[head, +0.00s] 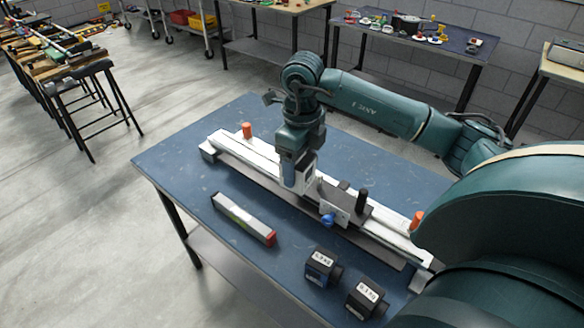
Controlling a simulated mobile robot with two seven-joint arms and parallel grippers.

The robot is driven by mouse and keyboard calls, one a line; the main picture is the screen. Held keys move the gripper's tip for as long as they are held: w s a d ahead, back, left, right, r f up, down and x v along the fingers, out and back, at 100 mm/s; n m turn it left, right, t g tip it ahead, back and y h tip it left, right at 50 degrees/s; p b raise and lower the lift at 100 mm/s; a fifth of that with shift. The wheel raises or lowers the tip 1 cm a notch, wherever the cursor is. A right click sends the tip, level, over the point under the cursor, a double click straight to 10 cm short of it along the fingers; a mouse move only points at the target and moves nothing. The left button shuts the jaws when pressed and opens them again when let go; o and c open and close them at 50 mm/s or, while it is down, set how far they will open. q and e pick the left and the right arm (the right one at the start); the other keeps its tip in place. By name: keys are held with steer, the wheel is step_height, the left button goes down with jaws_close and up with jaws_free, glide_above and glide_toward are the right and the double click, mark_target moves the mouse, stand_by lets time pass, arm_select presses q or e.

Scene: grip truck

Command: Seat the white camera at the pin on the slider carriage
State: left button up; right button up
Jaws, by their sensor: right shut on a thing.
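The slider (240,155) is a long pale rail lying across the blue table. Its dark carriage (342,199) sits right of the rail's middle, with a blue knob (328,219) on the near side and a black upright post (362,200). My right gripper (298,182) points down over the rail, just left of the carriage. It is shut on the white camera (308,178), which is mostly hidden by the fingers. I cannot tell whether the camera touches the carriage, and I cannot pick out the pin clearly. My left gripper is out of view.
Two black box-shaped cameras (322,266) (365,298) stand at the table's near edge. A pale bar with a red end (243,218) lies in front of the rail. Orange knobs (247,130) (417,220) rise at the rail's ends. The table's (165,160) left part is clear.

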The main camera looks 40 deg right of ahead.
steer(key=m, duration=0.2)
steer(key=d+m, duration=0.2)
steer(key=m, duration=0.1)
steer(key=shift+w+d+m, duration=0.15)
steer(key=shift+w+m, duration=0.1)
steer(key=shift+m, duration=0.05)
steer(key=d+m, duration=0.6)
steer(key=m, duration=0.8)
steer(key=f+b, duration=0.5)
steer(key=shift+w+a+f, duration=0.1)
steer(key=shift+w+f, duration=0.15)
steer(key=shift+w, duration=0.05)
steer(key=shift+f+b, duration=0.85)
steer(key=shift+f, duration=0.1)
steer(key=shift+f+b, duration=0.45)
steer(key=shift+f, duration=0.3)
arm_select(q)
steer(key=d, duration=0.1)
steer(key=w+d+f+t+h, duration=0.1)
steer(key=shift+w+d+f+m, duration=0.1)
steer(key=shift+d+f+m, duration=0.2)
arm_select(e)
steer(key=shift+f, duration=0.25)
